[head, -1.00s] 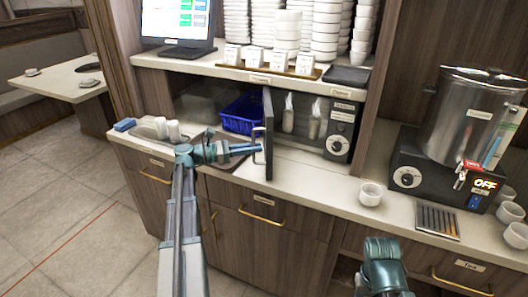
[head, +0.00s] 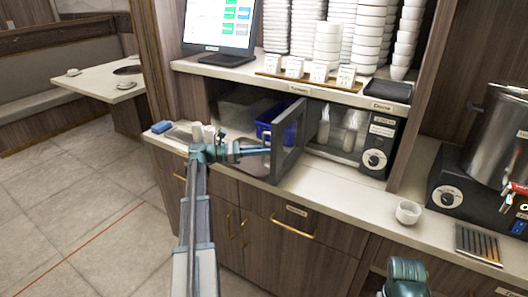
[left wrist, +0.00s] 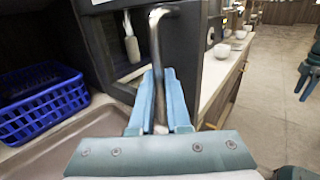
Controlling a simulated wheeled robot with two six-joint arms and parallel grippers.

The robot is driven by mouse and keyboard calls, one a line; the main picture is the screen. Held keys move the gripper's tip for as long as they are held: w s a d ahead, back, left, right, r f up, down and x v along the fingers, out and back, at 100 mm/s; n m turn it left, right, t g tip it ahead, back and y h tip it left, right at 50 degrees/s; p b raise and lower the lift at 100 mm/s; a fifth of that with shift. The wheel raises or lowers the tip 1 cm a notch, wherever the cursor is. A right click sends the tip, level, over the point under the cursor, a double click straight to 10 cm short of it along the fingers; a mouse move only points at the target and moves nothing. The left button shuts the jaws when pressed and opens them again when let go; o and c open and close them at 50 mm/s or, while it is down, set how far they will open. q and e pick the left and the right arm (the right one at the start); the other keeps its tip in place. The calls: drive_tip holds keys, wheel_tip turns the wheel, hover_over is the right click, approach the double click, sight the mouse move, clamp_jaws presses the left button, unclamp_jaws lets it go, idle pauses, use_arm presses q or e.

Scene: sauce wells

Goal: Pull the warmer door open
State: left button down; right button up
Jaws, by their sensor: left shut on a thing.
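The warmer door (head: 289,140) is a dark framed panel that stands out at an angle from the warmer front, partly open, in the head view. In the left wrist view the dark door (left wrist: 185,45) is just beyond the fingers. Its metal bar handle (left wrist: 155,50) stands upright between the blue fingers. My left gripper (left wrist: 154,105) is shut on this handle. In the head view the left gripper (head: 258,150) reaches it from the left. The warmer's knob panel (head: 377,148) is to the right of the door.
A blue basket (head: 275,122) is behind the door, and pale bottles (head: 350,128) stand to its right. A bowl (head: 408,212) and a steel urn (head: 497,135) are at right. The floor left of the counter is clear.

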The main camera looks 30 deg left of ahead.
use_arm(q)
drive_tip(key=shift+w+r, duration=0.1)
drive_tip(key=shift+w, duration=0.1)
drive_tip(key=c, duration=0.9)
unclamp_jaws()
drive_tip(key=shift+w+d, duration=0.1)
drive_tip(key=v, duration=1.4)
